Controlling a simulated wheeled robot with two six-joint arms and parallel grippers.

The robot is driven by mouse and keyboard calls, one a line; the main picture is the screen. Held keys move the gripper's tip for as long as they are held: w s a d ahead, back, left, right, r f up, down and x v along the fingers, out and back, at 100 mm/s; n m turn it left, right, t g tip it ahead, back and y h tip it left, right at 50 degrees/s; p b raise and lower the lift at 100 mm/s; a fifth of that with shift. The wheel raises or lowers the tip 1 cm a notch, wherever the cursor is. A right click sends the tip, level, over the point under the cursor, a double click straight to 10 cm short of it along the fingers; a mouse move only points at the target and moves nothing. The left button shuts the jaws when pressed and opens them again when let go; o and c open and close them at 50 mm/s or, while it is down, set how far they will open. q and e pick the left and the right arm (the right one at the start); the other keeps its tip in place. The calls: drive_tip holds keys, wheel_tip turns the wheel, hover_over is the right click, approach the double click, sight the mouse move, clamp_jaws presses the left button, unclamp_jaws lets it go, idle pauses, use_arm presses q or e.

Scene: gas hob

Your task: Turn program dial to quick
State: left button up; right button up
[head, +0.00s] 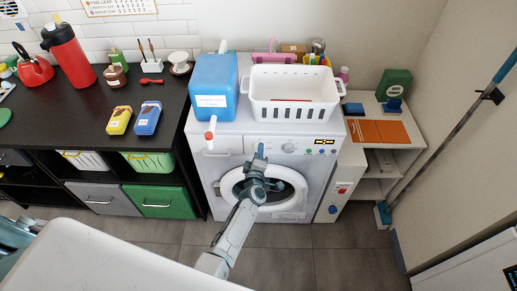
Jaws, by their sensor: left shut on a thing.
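The white washing machine (212,175) stands in the middle of the head view, with a control panel along its upper front. My left gripper (261,150) reaches up to this panel and is shut on what looks like the program dial. The fingers hide that dial, so its pointer and markings cannot be read. A second round white knob (289,148) shows uncovered just to the right of the fingers. A small lit display (324,142) sits further right, above several coloured buttons. My right gripper is not in view.
A white basket (293,113) and a blue jug (215,88) with a red-capped spout stand on top of the machine. The spout hangs over the panel, left of my gripper. A dark counter (75,120) adjoins on the left, a white shelf unit (382,157) on the right.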

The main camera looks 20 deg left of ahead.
use_arm(q)
drive_tip(key=shift+w+r+m+p, duration=0.15)
drive_tip(key=shift+r+m+p, duration=0.15)
drive_tip(key=shift+m+p, duration=0.35)
drive_tip(key=shift+m, duration=0.25)
drive_tip(key=o, duration=0.9)
drive_tip(key=shift+f, duration=0.1)
drive_tip(key=shift+o, duration=0.4)
drive_tip(key=shift+f, duration=0.15)
drive_tip(key=b+v, duration=0.1)
drive_tip(key=v, duration=0.9)
drive_tip(key=shift+s, duration=0.4)
drive_tip(key=shift+d, duration=0.1)
